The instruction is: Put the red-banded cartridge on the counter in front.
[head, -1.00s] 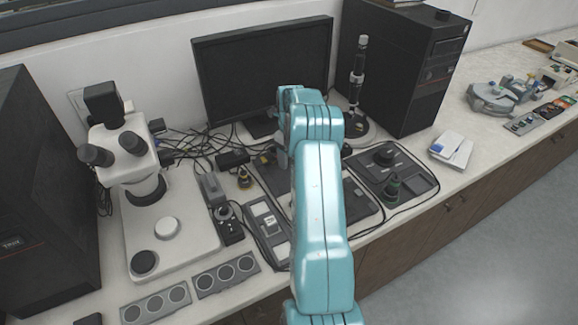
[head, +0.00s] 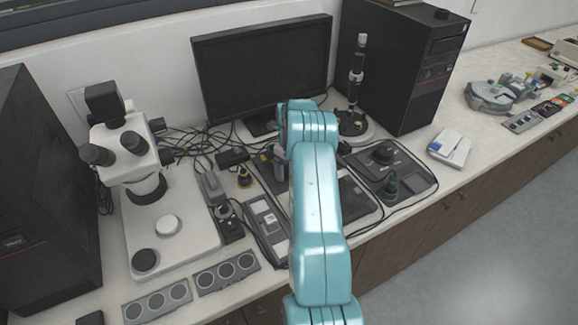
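I cannot make out a red-banded cartridge in the head view; it may be hidden behind my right arm or be too small to tell. My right arm reaches up the middle of the picture over the counter (head: 413,211). Its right gripper (head: 279,154) is mostly hidden behind the wrist, with only a grey part showing above the dark equipment. Whether it is open or holds anything cannot be seen. My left gripper is not clearly in view; only a small dark piece shows at the bottom left edge.
A white microscope (head: 180,235) stands at left, beside a dark computer tower (head: 45,215). A monitor (head: 262,70) and another tower (head: 405,75) stand behind. Cables lie around.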

